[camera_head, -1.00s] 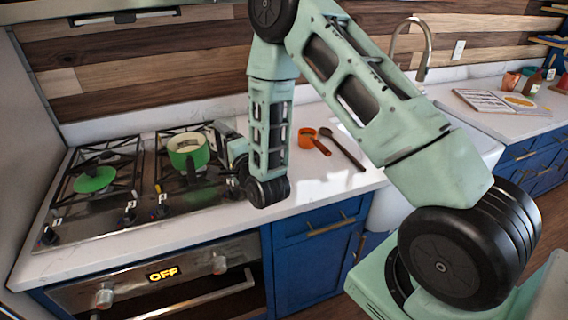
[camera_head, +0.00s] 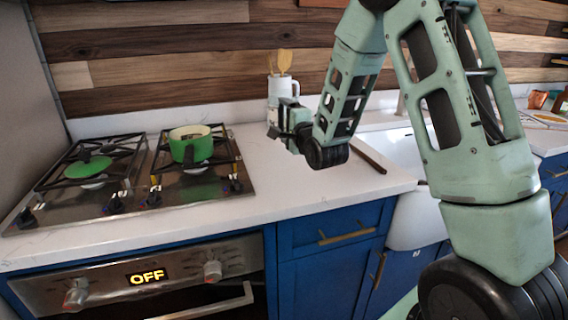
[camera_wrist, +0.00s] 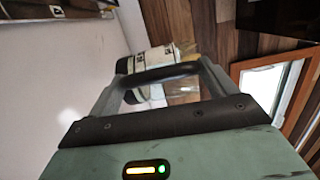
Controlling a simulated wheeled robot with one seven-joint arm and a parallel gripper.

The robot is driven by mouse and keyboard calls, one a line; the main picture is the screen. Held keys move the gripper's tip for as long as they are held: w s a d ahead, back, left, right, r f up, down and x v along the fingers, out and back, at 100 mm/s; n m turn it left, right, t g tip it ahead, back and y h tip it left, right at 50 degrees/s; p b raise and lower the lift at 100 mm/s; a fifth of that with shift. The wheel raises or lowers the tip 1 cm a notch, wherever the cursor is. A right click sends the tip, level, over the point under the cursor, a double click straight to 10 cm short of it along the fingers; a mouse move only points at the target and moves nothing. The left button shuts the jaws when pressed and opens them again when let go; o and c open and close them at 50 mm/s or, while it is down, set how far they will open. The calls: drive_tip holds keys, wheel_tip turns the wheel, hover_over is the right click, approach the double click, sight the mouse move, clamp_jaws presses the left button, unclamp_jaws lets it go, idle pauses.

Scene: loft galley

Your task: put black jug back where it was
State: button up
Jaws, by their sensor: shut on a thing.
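My gripper (camera_head: 284,122) is over the counter, right of the stove and in front of a white jug of wooden utensils. In the wrist view my gripper (camera_wrist: 165,78) is shut on a dark, rounded thing, which I take to be the black jug (camera_wrist: 166,72). Only a curved black strip of it shows between the fingers. Its full shape is hidden, and I cannot tell whether it touches the counter. No other black jug is in view.
The white jug (camera_head: 283,88) stands at the back of the counter (camera_head: 270,185). A dark utensil (camera_head: 369,158) lies right of my arm. The front counter is clear.

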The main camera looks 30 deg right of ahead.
wheel_tip(320, 180, down, 9)
drive_tip(key=shift+p, duration=0.35)
drive_tip(key=shift+f, duration=0.2)
drive_tip(key=o, duration=1.5)
